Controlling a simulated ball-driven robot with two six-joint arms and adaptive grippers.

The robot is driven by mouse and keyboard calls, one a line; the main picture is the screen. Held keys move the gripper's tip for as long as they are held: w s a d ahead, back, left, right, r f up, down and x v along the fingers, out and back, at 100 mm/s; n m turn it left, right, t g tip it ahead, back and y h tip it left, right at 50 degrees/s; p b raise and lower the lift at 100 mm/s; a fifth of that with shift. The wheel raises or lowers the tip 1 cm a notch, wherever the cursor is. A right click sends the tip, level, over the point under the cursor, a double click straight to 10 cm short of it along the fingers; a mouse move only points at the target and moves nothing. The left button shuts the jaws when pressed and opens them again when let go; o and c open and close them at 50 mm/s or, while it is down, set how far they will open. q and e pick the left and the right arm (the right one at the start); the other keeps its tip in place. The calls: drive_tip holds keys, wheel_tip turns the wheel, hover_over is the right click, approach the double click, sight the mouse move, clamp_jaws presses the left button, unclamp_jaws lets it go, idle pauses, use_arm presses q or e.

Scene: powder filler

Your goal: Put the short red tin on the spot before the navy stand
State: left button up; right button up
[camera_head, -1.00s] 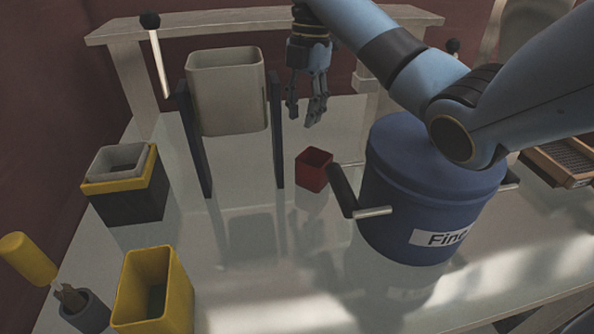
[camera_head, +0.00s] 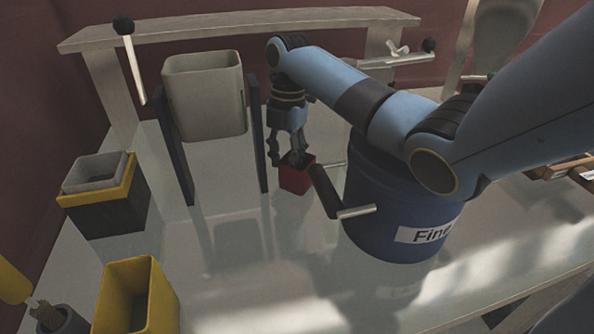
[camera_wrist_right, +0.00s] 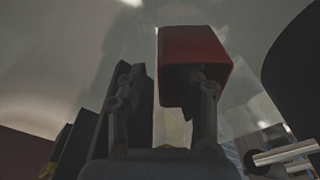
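The short red tin (camera_head: 296,181) stands on the pale table, right of the navy stand and left of the blue drum. The navy stand (camera_head: 178,155) has two dark uprights with a beige hopper (camera_head: 205,97) between them. My right gripper (camera_head: 287,161) points down over the tin, partly hiding its top. In the right wrist view, the tin (camera_wrist_right: 190,60) lies behind the right-hand finger, and the left-hand finger is apart from it. The gripper (camera_wrist_right: 165,95) is open; whether a finger touches the tin is unclear. No marked spot is distinguishable before the stand. My left gripper is not in view.
The blue drum (camera_head: 385,215) has a dark handle (camera_head: 325,190) close to the tin's right. Nested grey, yellow and black boxes (camera_head: 108,205) stand left. A yellow box (camera_head: 140,295) is at front left. The table before the stand is clear.

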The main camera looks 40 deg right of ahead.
clamp_jaws()
drive_tip(key=shift+r, duration=0.1)
drive_tip(key=shift+r, duration=0.55)
wheel_tip(320, 180, up, 9)
drive_tip(key=shift+p, duration=0.4)
wheel_tip(320, 180, up, 8)
drive_tip(key=p, duration=0.8)
drive_tip(key=shift+f, duration=0.15)
